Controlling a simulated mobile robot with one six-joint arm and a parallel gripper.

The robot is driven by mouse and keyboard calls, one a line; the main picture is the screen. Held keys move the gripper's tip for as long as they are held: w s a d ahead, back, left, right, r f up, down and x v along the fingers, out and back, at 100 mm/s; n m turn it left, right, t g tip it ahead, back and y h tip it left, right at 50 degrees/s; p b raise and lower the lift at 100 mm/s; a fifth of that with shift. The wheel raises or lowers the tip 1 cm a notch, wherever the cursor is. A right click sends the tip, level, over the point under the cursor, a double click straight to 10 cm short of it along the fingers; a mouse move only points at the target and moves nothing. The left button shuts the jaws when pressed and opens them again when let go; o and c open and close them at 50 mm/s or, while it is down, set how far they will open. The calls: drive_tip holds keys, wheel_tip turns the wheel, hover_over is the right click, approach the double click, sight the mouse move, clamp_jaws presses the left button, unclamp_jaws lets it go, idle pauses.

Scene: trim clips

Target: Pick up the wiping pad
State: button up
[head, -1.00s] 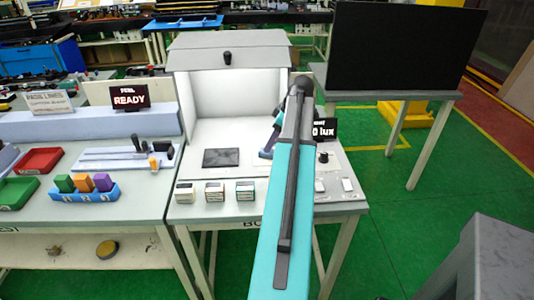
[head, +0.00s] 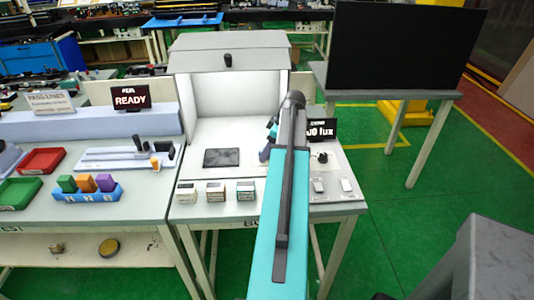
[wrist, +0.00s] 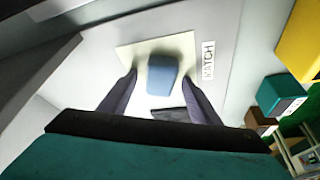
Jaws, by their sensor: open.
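A blue block with rounded edges, which I take to be the wiping pad (wrist: 163,74), sits over a pale cream sheet (wrist: 128,52) in the wrist view. My gripper (wrist: 160,80) is open, with one dark finger to each side of the block and a gap showing on both sides. In the head view my gripper (head: 266,150) is low over the right part of the booth table, partly hidden by my own arm. The pad is not clearly visible there. I cannot tell the exact height of the fingertips above it.
A dark flat plate (head: 221,158) lies left of my gripper. Several small boxes (head: 215,191) line the table's front edge. A lux display (head: 322,130) and small white items (head: 346,185) are to the right. The lit booth wall (head: 225,95) stands behind.

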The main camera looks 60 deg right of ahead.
sight(262, 150)
drive_tip(key=c, duration=1.2)
drive_tip(key=shift+r, duration=0.15)
drive_tip(key=shift+r+b, duration=0.65)
drive_tip(key=shift+r, duration=0.75)
drive_tip(key=shift+w+a+r, duration=0.15)
drive_tip(key=shift+w+r, duration=0.05)
drive_tip(key=w+a+b, duration=0.1)
drive_tip(key=w+a, duration=0.2)
drive_tip(key=w, duration=0.1)
drive_tip(key=w+a+b, duration=0.2)
drive_tip(key=w+a, duration=0.1)
drive_tip(key=w, duration=0.2)
drive_tip(key=w+a+b, duration=0.1)
drive_tip(key=w+a, duration=0.3)
drive_tip(key=w, duration=0.1)
drive_tip(key=shift+w+a, duration=0.1)
drive_tip(key=shift+w, duration=0.05)
